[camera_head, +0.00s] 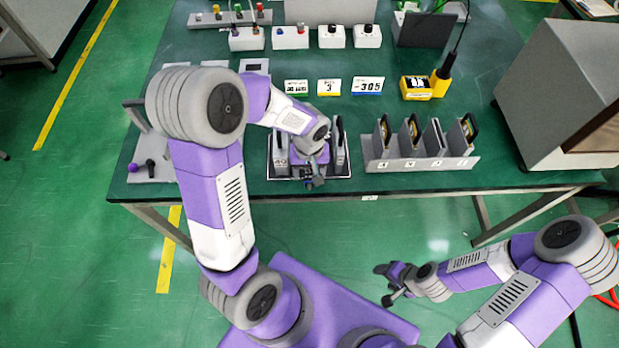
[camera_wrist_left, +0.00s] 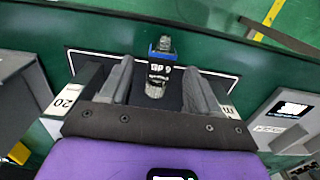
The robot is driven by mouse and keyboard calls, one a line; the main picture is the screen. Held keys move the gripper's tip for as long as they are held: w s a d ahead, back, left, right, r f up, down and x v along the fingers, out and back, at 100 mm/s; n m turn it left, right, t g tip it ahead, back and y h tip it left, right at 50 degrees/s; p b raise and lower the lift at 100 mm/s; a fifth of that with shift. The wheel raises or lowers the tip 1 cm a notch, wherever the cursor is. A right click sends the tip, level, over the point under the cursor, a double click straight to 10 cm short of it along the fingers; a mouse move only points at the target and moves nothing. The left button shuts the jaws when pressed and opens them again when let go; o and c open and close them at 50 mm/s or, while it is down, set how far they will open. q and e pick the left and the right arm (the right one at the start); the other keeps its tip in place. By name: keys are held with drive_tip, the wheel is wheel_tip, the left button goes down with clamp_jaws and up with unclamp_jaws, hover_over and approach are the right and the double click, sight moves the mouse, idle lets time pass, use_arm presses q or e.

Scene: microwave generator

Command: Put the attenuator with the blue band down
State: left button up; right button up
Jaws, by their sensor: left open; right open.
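The attenuator with the blue band (camera_wrist_left: 158,76) is a small dark cylinder with white lettering and a metal connector end, seen in the left wrist view. It is on the dark mat with a white outline (camera_wrist_left: 215,72), between the spread fingers of my left gripper (camera_wrist_left: 157,66), with gaps on both sides. In the head view my left gripper (camera_head: 313,178) is over the white-edged mat (camera_head: 322,177) near the table's front edge; the attenuator cannot be made out there. My right gripper (camera_head: 390,282) is open and empty, away from the table at the lower right.
Dark upright blocks (camera_head: 340,150) flank my left gripper. A grey rack (camera_head: 425,160) with several plates stands to the right. A yellow device (camera_head: 417,87), number cards (camera_head: 367,86) and white boxes (camera_head: 290,37) are farther back. A large grey cabinet (camera_head: 550,80) stands at right.

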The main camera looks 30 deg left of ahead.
use_arm(q)
drive_tip(key=shift+f, duration=0.75)
clamp_jaws()
